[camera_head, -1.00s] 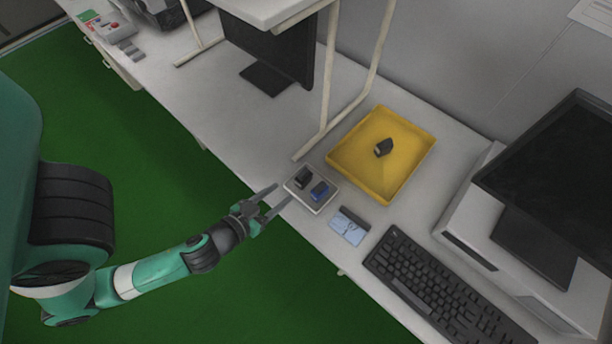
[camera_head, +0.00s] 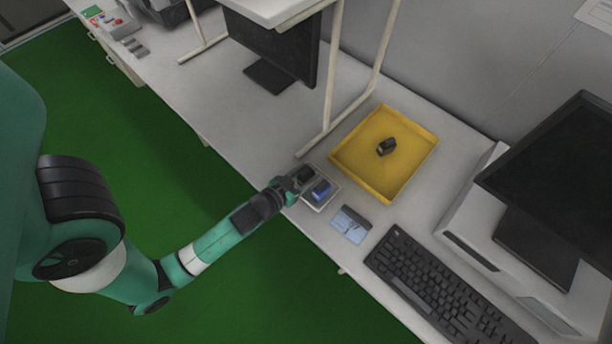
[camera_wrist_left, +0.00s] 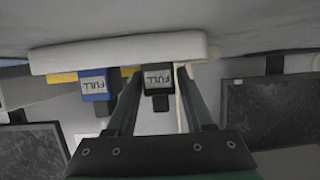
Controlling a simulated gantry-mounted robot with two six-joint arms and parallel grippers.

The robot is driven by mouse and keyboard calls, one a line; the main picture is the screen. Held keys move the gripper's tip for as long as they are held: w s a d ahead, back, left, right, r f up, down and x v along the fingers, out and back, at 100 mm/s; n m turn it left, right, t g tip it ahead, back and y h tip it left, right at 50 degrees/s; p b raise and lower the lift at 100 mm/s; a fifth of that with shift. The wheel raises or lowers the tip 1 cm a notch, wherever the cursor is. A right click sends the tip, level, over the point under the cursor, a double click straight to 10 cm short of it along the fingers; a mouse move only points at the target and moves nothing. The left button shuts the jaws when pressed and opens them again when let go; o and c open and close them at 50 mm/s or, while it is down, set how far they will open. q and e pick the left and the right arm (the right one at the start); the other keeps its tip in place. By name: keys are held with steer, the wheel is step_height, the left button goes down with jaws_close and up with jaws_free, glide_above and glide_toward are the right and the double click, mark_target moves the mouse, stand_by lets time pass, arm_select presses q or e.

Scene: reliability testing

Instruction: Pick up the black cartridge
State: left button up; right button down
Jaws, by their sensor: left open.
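A black cartridge (camera_head: 306,173) stands in a small white tray (camera_head: 333,201) at the table's front edge, beside a blue cartridge (camera_head: 321,190). My left gripper (camera_head: 296,183) is at the tray and partly hides the black cartridge. In the left wrist view the black cartridge (camera_wrist_left: 158,84), labelled FULL, lies between the two open fingers (camera_wrist_left: 158,74). I cannot tell whether either finger touches it. The blue cartridge (camera_wrist_left: 95,86) is outside the fingers, to the left. My right gripper is not in view.
A yellow tray (camera_head: 352,172) behind the white tray holds another small dark piece (camera_head: 386,147). A light blue card (camera_head: 349,225) and a black keyboard (camera_head: 440,290) lie to the right. A shelf leg (camera_head: 333,85) stands behind the white tray.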

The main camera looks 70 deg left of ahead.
arm_select(q)
steer(key=shift+s, duration=0.1)
jaws_close()
steer(key=shift+r, duration=0.15)
